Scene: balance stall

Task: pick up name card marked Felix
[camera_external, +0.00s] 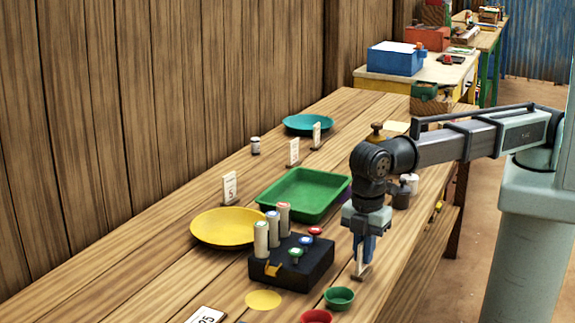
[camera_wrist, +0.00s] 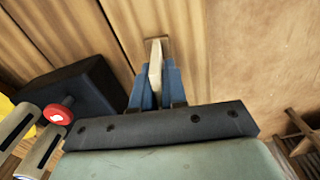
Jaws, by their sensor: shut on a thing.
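My gripper (camera_external: 365,250) points down near the front edge of the table, to the right of a black block. Its blue fingers are shut on a small pale card with a wooden base (camera_external: 361,271). In the wrist view the gripper (camera_wrist: 155,88) has the card (camera_wrist: 155,64) edge-on between its fingers, with the base at its far end. The base is at or just above the tabletop; I cannot tell which. The card's face is turned away, so I cannot read a name on it.
A black block (camera_external: 290,262) with upright cylinders and coloured knobs stands close left of my gripper. A green bowl (camera_external: 339,298) and red bowl (camera_external: 316,317) are in front. A green tray (camera_external: 305,194), yellow plate (camera_external: 224,228) and standing cards (camera_external: 229,188) lie further back.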

